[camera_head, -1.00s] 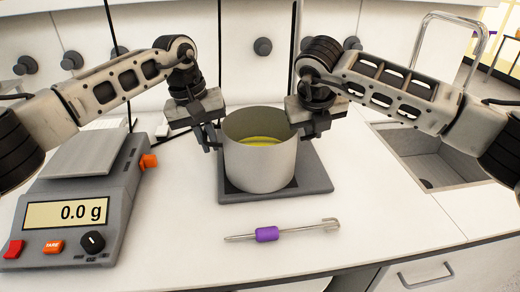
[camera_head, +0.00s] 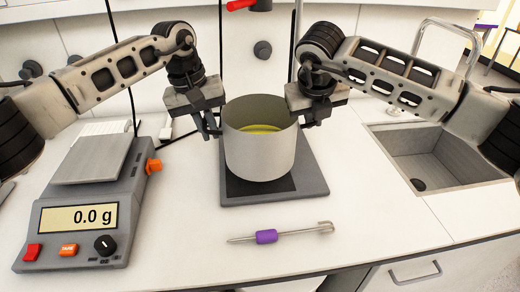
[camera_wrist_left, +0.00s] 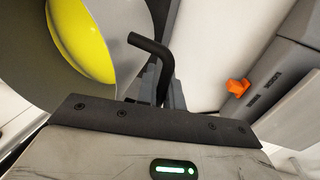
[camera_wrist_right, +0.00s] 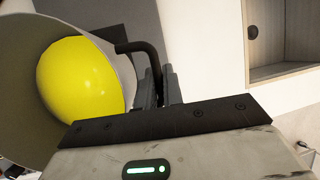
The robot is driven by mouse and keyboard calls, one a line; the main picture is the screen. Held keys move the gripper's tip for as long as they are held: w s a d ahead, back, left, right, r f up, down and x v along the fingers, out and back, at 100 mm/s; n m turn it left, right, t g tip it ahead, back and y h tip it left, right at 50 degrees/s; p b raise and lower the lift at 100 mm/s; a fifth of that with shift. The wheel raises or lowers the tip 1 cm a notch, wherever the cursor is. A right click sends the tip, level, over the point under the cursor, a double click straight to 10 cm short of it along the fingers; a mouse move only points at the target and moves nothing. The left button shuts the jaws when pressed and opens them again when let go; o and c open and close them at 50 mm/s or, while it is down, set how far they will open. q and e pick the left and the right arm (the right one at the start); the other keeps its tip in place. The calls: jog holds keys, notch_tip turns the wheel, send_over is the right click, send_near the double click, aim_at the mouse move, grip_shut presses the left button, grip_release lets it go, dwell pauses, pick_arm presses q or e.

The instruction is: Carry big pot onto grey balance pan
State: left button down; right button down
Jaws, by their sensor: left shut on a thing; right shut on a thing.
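The big pot (camera_head: 258,155) is a grey metal cylinder with yellow contents (camera_head: 262,129). It is upright and appears raised slightly above a dark flat base. My left gripper (camera_head: 211,130) is shut on its left black handle, which shows in the left wrist view (camera_wrist_left: 158,55). My right gripper (camera_head: 309,121) is shut on the other black handle, seen in the right wrist view (camera_wrist_right: 148,55). The grey balance pan (camera_head: 95,158) is empty, on the balance (camera_head: 85,210) at the left; its display reads 0.0 g.
The dark base (camera_head: 310,182) of a stand lies under the pot, with a rod and red-handled clamp (camera_head: 250,4) behind. A purple-gripped tool (camera_head: 267,237) lies in front. A sink (camera_head: 440,165) is at the right. Bare bench separates balance and base.

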dwell(0.7)
